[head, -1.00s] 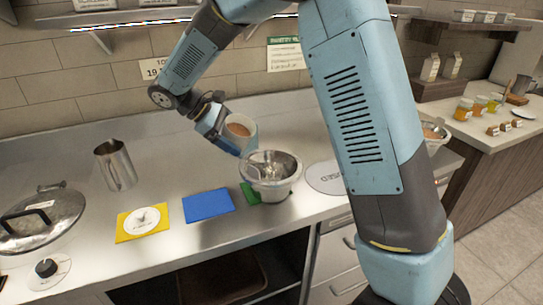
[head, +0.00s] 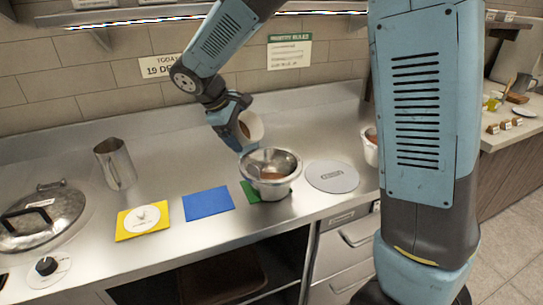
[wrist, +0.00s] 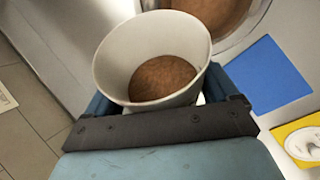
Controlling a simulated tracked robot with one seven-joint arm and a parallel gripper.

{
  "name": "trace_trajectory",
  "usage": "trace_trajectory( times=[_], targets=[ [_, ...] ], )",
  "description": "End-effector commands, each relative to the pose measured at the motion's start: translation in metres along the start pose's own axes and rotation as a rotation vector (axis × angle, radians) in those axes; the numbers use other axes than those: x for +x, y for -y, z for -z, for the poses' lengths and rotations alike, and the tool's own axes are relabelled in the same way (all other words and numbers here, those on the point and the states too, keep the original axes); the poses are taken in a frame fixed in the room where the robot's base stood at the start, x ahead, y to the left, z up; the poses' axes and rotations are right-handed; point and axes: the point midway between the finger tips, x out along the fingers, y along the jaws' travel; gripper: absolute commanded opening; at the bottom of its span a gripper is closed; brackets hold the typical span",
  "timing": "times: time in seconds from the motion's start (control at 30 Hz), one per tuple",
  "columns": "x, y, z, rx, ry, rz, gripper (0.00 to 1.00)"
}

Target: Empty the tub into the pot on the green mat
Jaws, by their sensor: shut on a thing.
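My gripper (head: 238,132) is shut on the tub (head: 252,124), a pale cup tilted with its mouth towards the right, just above the pot's back left rim. In the wrist view the tub (wrist: 118,58) sits between my fingers, with brown stuff (wrist: 162,78) at its bottom; how deep it is I cannot tell. The pot (head: 270,187), a metal bowl shape, stands on the green mat (head: 246,191), which shows only at its edges. Brown stuff (head: 268,176) lies in the pot, and it also shows in the wrist view (wrist: 205,10).
A blue mat (head: 208,204) lies bare left of the pot. A yellow mat (head: 130,232) holds a white disc. A metal jug (head: 116,166) and a lidded pan (head: 45,218) stand further left. A round grey plate (head: 332,176) lies right; another bowl (head: 371,150) is partly hidden by my arm.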

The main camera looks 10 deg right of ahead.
Motion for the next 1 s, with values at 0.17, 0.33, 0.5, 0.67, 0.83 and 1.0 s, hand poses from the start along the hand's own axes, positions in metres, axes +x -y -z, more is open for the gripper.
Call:
trace_trajectory(
  times=[0.17, 0.33, 0.5, 0.67, 0.83, 1.0],
  targets=[
    [-0.003, -0.001, -0.001, 0.019, -0.040, -0.006, 0.39],
    [-0.005, -0.002, -0.003, 0.037, -0.078, -0.012, 0.39],
    [-0.007, -0.003, -0.004, 0.056, -0.115, -0.017, 0.39],
    [-0.009, -0.004, -0.006, 0.073, -0.151, -0.023, 0.39],
    [-0.012, -0.005, -0.007, 0.091, -0.190, -0.029, 0.39],
    [-0.013, -0.005, -0.009, 0.110, -0.227, -0.034, 0.39]
  ],
)
